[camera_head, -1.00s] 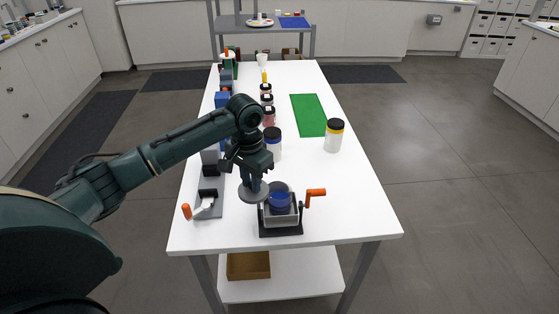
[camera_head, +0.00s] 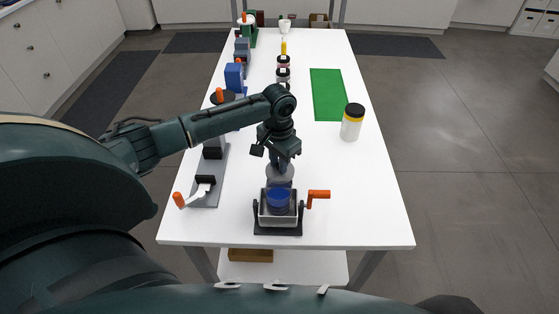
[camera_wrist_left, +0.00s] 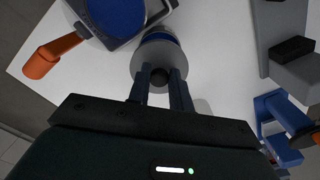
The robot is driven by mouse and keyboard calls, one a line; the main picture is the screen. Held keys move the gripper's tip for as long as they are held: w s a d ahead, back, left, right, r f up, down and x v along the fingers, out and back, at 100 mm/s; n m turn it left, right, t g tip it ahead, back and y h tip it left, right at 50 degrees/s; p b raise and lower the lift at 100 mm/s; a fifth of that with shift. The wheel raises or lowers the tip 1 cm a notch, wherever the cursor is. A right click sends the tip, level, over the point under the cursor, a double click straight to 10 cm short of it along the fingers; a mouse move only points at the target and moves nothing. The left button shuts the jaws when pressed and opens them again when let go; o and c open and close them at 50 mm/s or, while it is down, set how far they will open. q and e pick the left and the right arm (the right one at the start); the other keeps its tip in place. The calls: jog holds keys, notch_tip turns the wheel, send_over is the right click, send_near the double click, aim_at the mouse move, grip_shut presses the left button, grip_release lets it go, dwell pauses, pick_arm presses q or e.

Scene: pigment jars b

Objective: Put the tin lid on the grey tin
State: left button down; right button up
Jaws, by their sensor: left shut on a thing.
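My left gripper (camera_head: 281,162) is shut on a round grey lid (camera_head: 280,174), which it holds level just behind the clamp with the orange handle. In the left wrist view the two fingers (camera_wrist_left: 159,80) grip the dark knob of this lid (camera_wrist_left: 160,53). A pale, blue-banded edge (camera_wrist_left: 162,37) shows just past the lid's rim; I cannot tell what it belongs to or whether the lid touches it. I cannot pick out the grey tin for certain. My right gripper is not in view.
A white jar with a black lid (camera_head: 351,124) stands right, beside a green mat (camera_head: 328,95). Tools and stands line the left edge. The table's front right is bare.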

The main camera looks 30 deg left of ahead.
pick_arm(q)
jog(key=shift+f, duration=0.2)
jog(key=shift+r, duration=0.1)
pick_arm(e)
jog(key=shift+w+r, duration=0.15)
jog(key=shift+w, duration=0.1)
pick_arm(q)
jog(key=shift+s, duration=0.1)
jog(key=shift+f, duration=1.55)
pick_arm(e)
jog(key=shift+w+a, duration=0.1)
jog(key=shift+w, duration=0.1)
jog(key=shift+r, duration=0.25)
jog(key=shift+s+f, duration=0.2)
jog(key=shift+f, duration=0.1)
pick_arm(q)
jog(key=shift+f, duration=0.1)
